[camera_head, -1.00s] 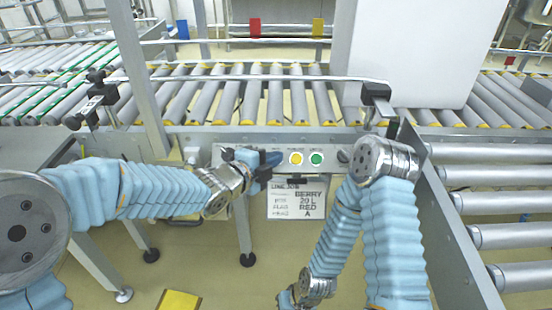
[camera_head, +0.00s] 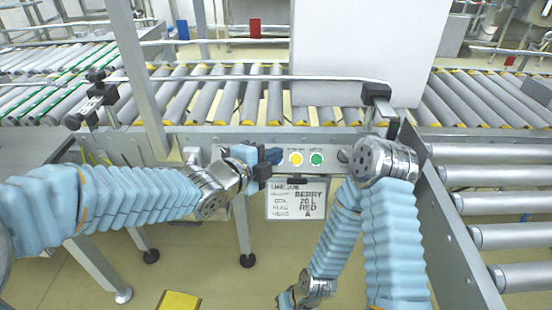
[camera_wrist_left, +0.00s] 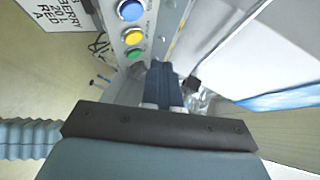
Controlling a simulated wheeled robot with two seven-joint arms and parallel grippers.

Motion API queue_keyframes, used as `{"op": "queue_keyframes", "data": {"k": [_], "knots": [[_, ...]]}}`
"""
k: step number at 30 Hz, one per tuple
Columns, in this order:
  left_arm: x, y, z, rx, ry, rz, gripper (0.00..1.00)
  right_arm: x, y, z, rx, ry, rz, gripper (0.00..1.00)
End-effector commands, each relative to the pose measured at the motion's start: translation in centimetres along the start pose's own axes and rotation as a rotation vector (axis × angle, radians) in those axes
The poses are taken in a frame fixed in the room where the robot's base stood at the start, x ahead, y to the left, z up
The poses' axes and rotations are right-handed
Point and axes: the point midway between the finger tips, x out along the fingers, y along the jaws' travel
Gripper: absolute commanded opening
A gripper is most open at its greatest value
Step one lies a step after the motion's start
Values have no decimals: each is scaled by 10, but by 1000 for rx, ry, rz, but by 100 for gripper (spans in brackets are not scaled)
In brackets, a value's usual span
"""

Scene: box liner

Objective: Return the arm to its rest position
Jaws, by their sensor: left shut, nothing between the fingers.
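My left arm (camera_head: 120,200) reaches in from the left to the front of a grey button panel (camera_head: 330,150). My left gripper (camera_head: 275,156) is shut and empty. Its dark blue fingers are together in the left wrist view (camera_wrist_left: 162,86). In the head view it is in front of the panel's left end, beside the yellow button (camera_head: 296,158) and green button (camera_head: 316,158). The wrist view also shows a blue button (camera_wrist_left: 130,10), hidden in the head view. My right arm (camera_head: 390,240) hangs down, with its gripper (camera_head: 284,300) at the bottom edge, too small to read.
A large white box (camera_head: 365,50) stands on the roller conveyor (camera_head: 210,95) behind the panel. A label card (camera_head: 297,200) hangs below the panel. Another roller line (camera_head: 490,205) lies at the right. A metal post (camera_head: 137,80) rises left of my gripper. A yellow block (camera_head: 178,301) is on the floor.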

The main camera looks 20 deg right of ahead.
Motion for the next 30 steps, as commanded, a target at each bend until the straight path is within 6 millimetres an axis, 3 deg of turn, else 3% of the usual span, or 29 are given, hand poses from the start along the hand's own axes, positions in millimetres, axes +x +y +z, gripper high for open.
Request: {"op": "queue_keyframes", "data": {"k": [10, 14, 20, 24, 27, 30], "knots": [[0, 0, 0, 0, 0, 0, 0, -3, 6, -4, 9, 12, 10, 0], [0, 34, 28, -147, -57, 63, 0, -7, 6, -5, 11, 14, 11, 0], [-17, 138, 94, -617, -252, 214, 0, -14, 1, -4, 8, 10, 8, 0], [-49, 221, 127, -997, -434, 299, 0, -19, -3, -3, 6, 7, 6, 0], [-80, 282, 140, -1292, -592, 343, 0, -23, -6, -2, 4, 4, 4, 0], [-118, 340, 139, -1596, -770, 372, 0, -27, -9, -1, 2, 2, 2, 0]]}}
